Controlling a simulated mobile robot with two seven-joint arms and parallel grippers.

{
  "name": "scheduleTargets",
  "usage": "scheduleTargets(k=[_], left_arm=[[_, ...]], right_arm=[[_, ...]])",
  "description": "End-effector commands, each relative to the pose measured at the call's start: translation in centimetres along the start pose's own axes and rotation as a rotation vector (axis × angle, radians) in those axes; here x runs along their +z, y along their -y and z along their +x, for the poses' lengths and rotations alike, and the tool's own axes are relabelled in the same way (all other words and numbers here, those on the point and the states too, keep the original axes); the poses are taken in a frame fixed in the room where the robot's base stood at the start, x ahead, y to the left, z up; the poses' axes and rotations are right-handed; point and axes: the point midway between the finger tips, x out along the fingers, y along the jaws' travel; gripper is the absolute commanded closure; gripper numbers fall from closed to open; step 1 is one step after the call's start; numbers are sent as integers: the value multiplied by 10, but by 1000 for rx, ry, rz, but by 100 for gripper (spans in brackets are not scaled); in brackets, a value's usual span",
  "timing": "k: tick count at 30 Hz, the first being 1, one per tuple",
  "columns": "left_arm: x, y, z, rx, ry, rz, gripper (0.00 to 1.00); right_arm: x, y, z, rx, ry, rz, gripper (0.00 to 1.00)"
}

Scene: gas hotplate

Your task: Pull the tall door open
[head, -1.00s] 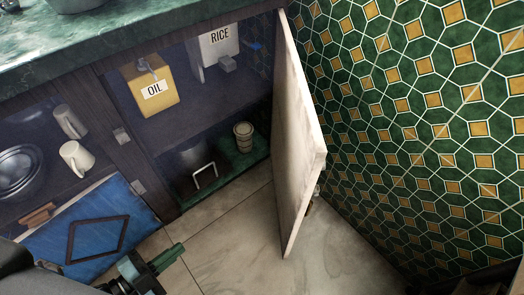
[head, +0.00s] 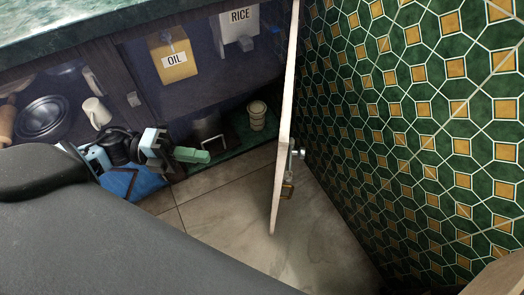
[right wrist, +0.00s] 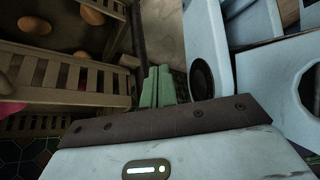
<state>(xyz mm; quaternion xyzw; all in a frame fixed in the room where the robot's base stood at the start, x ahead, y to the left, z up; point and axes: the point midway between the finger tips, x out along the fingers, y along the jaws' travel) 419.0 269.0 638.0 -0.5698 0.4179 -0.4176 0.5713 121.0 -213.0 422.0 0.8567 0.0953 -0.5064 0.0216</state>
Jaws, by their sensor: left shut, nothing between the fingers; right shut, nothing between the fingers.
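The tall door (head: 285,130) is white and stands open, swung out from the cabinet front on the right. In the head view it shows nearly edge-on. Its metal handle (head: 298,154) is on the side facing the tiled wall. My left gripper (head: 192,155) is shut and empty, in front of the lower cabinet, left of the door and apart from it. My right gripper (right wrist: 158,87) shows only in the right wrist view, its green fingers shut together with nothing between them. The door cannot be made out in that view.
The open cabinet holds a yellow oil tin (head: 174,58), a white rice box (head: 240,25) and a jar (head: 257,115). The tiled wall (head: 420,130) is close right. Wooden racks with eggs (right wrist: 90,14) show in the wrist view.

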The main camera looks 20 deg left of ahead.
Motion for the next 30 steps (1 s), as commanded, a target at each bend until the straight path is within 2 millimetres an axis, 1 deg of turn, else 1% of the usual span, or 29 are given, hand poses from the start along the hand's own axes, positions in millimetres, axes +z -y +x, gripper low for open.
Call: scheduleTargets(k=[5, 8, 21, 25, 30], left_arm=[[0, 0, 11, -2, -1, 2, 100], [0, 1, 26, -5, -1, 1, 100], [0, 1, 107, -6, 0, 1, 100], [0, 1, 124, -4, 1, 0, 100], [0, 0, 137, -2, 1, -1, 100]], right_arm=[[0, 1, 0, -1, 0, 1, 100], [1, 1, 1, -1, 1, 1, 100], [10, 1, 1, -3, 18, 3, 100], [11, 0, 2, -3, 19, 2, 100], [11, 0, 3, -2, 18, 1, 100]])
